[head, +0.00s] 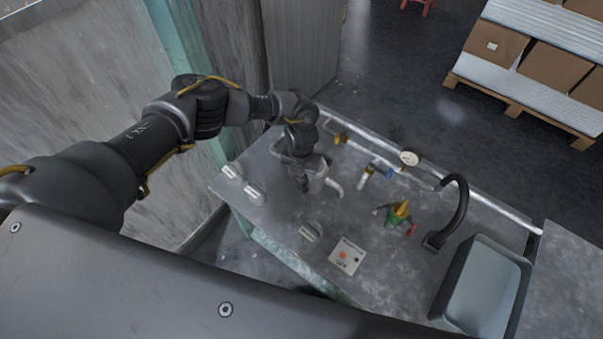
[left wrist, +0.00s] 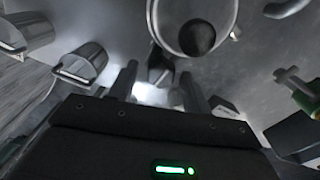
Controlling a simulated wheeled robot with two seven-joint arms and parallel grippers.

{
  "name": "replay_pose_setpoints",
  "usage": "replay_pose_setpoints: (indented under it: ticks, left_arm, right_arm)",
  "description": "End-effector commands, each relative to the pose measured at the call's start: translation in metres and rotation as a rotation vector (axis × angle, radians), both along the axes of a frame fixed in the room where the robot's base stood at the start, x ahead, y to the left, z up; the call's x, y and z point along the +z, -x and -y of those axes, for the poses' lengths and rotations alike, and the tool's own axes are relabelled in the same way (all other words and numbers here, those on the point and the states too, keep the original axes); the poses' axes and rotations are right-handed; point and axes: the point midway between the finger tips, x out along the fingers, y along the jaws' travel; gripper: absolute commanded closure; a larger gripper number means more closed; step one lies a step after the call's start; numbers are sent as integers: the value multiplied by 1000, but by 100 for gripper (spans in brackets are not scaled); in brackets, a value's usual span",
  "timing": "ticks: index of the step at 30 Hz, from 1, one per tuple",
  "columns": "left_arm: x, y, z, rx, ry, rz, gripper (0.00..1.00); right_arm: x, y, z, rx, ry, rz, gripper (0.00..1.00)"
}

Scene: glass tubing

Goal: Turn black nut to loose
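My left gripper (head: 302,184) reaches down over the metal table beside a pale glass tube piece (head: 335,187). In the left wrist view its two fingers (left wrist: 160,88) stand apart, so it is open. A small dark part (left wrist: 158,62) shows between and beyond the fingertips. It may be the black nut, but it is blurred and I cannot tell whether the fingers touch it. A round glass vessel (left wrist: 155,30) with a dark round spot inside lies just beyond. In the head view the gripper hides the nut's area. My right gripper is not in view.
The metal table (head: 285,225) also holds clear cups (head: 255,192), a small panel with buttons (head: 346,256), a green and yellow valve (head: 399,212), a pressure gauge (head: 409,158), a black faucet (head: 458,210) and a sink (head: 480,285). A pipe runs along the far edge.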

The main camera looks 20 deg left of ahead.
Motion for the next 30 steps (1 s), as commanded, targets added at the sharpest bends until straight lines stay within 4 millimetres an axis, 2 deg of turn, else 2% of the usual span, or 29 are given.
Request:
replay_pose_setpoints:
  ticks: [17,20,25,26,30]
  left_arm:
    - [1,-1,2,-34,3,3,48]
    - [2,-1,2,-116,2,4,48]
    - [5,-1,1,-377,0,2,48]
    - [6,-1,1,-416,2,3,48]
    - [34,-2,1,-401,5,4,48]
  right_arm:
    - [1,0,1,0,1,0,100]
    - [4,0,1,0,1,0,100]
    - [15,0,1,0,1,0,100]
    - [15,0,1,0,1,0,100]
    - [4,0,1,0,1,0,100]
